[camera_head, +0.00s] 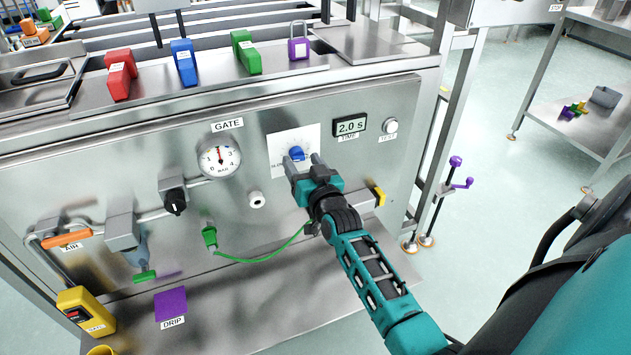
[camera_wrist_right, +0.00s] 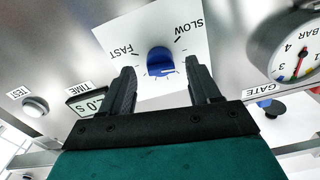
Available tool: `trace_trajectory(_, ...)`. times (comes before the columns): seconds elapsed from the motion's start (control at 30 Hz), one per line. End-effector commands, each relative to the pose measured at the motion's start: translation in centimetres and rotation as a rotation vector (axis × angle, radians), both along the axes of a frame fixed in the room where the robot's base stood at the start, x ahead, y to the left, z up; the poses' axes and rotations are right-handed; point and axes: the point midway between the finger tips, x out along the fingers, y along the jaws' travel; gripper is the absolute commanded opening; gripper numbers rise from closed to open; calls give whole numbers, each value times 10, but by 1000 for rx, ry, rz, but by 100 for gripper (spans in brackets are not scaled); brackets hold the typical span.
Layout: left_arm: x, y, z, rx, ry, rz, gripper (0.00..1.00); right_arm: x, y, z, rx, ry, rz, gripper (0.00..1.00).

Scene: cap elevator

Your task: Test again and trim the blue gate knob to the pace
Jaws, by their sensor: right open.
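The blue gate knob (camera_head: 296,153) sits on a white dial plate (camera_head: 283,138) on the steel panel. In the right wrist view the knob (camera_wrist_right: 161,61) lies between and just beyond my open fingertips, with FAST and SLOW printed on the plate. My right gripper (camera_head: 303,160) is open in front of the knob; I cannot tell whether a finger touches it. The time display (camera_head: 350,126) reads 2.0 s. The round test button (camera_head: 390,127) is to its right. The gate gauge (camera_head: 219,158) is to the left, its needle near the top. My left gripper is not in view.
A black knob (camera_head: 174,201) and a white port (camera_head: 257,200) are on the panel, left of my right gripper. Red (camera_head: 120,75), blue (camera_head: 183,62) and green (camera_head: 246,52) blocks and a purple padlock (camera_head: 298,45) stand along the top.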

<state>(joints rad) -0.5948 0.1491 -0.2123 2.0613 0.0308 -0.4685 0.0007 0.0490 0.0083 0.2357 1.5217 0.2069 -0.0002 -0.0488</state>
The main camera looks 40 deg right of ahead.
Motion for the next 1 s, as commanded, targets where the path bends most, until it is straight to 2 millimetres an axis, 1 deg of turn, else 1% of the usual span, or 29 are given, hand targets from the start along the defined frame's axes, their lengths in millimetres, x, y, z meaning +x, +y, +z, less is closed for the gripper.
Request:
trace_trajectory(0.1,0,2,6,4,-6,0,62,-23,6,1,0,4,1,62)
trace_trajectory(0.3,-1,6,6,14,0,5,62,-64,15,1,0,4,1,62)
trace_trajectory(0.5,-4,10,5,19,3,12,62,-95,23,0,1,3,0,62)
trace_trajectory(0.6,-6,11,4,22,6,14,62,-105,25,1,0,1,0,62)
trace_trajectory(0.7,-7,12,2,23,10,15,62,-110,27,0,0,1,0,62)
trace_trajectory(1.0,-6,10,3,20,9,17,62,-112,27,0,0,0,0,62)
